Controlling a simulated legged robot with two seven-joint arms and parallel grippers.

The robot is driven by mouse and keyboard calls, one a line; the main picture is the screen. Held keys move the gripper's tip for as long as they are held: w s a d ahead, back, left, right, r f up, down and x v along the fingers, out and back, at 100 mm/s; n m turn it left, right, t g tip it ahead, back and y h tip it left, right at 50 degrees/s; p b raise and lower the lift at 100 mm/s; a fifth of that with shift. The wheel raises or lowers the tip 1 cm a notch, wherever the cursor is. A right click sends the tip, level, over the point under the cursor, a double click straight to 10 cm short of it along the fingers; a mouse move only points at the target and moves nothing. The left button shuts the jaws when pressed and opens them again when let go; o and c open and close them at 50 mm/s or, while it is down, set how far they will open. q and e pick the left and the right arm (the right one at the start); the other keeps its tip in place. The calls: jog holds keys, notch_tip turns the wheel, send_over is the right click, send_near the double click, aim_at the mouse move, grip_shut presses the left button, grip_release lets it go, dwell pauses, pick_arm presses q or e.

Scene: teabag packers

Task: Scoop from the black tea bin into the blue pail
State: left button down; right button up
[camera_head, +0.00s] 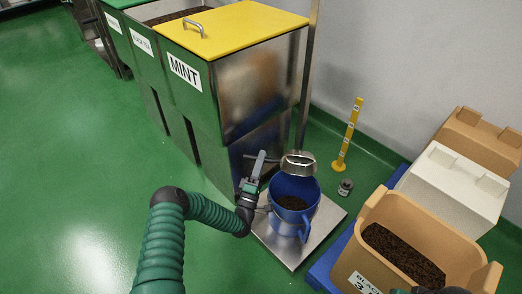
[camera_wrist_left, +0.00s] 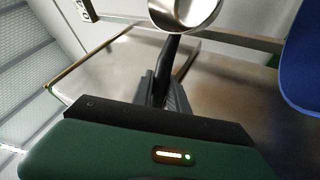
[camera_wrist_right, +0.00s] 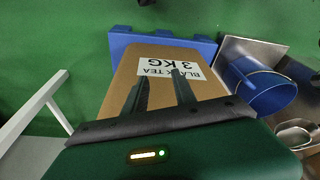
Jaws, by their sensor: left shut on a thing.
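The blue pail (camera_head: 281,224) stands upright on a steel platform, with dark tea inside. The tan black tea bin (camera_head: 374,239) at the lower right holds dark loose tea; its label faces the right wrist camera (camera_wrist_right: 182,69). My left gripper (camera_head: 255,170) is shut on the handle of a metal scoop (camera_head: 299,167). The scoop's bowl is at the pail's far rim, seemingly above it; the left wrist view shows bare shiny metal in the bowl (camera_wrist_left: 187,10). My right gripper (camera_wrist_right: 158,82) is open and empty over the bin's label side; the head view barely shows it.
Tall steel bins with green and yellow lids, one marked MINT (camera_head: 185,72), stand behind the pail. A yellow post (camera_head: 350,133) and a small grey weight (camera_head: 345,187) are on the floor. White (camera_head: 450,190) and brown bins stand beyond the tea bin. Green floor at left is clear.

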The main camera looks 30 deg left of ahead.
pick_arm(q)
jog(key=r+g+p, duration=0.1)
jog(key=g+p, duration=0.4)
jog(key=p, duration=0.3)
jog(key=w+r+n+g+h+p, duration=0.1)
jog(key=g+p, duration=0.3)
jog(key=p, duration=0.5)
jog(key=w+r+n+g+h+p, duration=0.1)
jog(key=g+p, duration=0.4)
jog(key=p, duration=0.3)
jog(key=shift+w+a+g+p, duration=0.15)
jog(key=shift+a+g+p, duration=0.15)
jog(key=shift+p, duration=0.1)
jog(key=shift+r, duration=0.1)
